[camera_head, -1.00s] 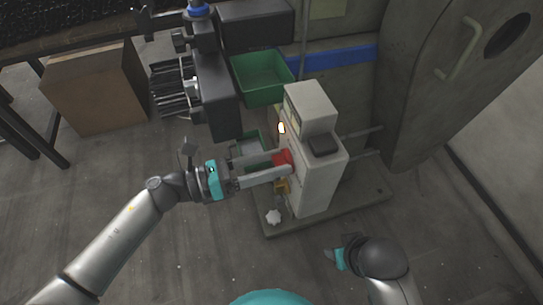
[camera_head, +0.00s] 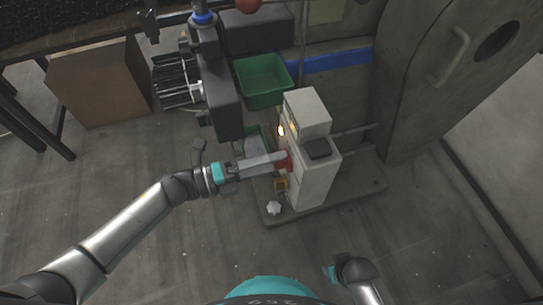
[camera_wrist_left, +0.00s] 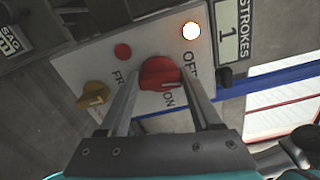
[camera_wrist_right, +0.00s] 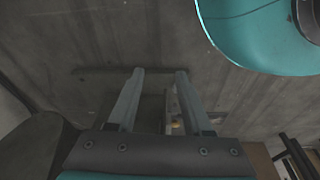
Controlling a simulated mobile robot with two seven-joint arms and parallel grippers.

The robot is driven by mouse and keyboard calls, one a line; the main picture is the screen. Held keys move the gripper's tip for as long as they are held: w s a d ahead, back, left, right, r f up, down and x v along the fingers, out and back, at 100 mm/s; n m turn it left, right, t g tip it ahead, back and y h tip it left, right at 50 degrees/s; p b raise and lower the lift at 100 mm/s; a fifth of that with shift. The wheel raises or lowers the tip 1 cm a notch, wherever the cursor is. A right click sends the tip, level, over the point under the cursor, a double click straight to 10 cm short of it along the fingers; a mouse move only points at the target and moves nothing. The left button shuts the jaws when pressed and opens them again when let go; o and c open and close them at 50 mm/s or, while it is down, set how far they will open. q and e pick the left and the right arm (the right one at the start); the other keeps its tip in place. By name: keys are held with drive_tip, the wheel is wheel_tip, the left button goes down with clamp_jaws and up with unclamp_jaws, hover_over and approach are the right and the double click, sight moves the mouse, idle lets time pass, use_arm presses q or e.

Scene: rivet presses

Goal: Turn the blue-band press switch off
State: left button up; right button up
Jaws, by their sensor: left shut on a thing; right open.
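The white switch box (camera_head: 313,180) stands on a grey base plate beside the press with the blue band (camera_head: 330,60). Its red rotary knob (camera_wrist_left: 160,73) sits between OFF and ON labels in the left wrist view; the label lying nearest its pale mark is hard to tell. My left gripper (camera_head: 284,160) is shut on this knob, one finger on each side in the left wrist view (camera_wrist_left: 160,82). A lamp (camera_wrist_left: 191,31) on the panel glows. My right gripper is open and empty over the floor in the right wrist view (camera_wrist_right: 160,72).
A yellow knob (camera_wrist_left: 94,94) and a small red button (camera_wrist_left: 123,51) share the panel. A green bin (camera_head: 264,82) and a dark machine head (camera_head: 222,100) stand behind my left gripper. A cardboard box (camera_head: 100,82) is at left. The front floor is clear.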

use_arm(q)
drive_tip(key=shift+n+p, duration=0.45)
drive_tip(key=shift+n, duration=0.85)
use_arm(e)
drive_tip(key=shift+s+d+f, duration=0.3)
drive_tip(key=shift+f, duration=0.15)
drive_tip(key=shift+s+d+f, duration=0.25)
drive_tip(key=shift+s+f, duration=0.05)
drive_tip(key=shift+f, duration=0.15)
use_arm(q)
drive_tip(key=shift+f, duration=0.1)
drive_tip(key=o, duration=1.4)
drive_tip(key=p+v, duration=0.1)
drive_tip(key=v, duration=1.4)
drive_tip(key=shift+a, duration=0.1)
use_arm(e)
drive_tip(key=shift+s+d+f, duration=0.6)
drive_tip(key=shift+s+f, duration=0.05)
drive_tip(key=shift+s, duration=0.05)
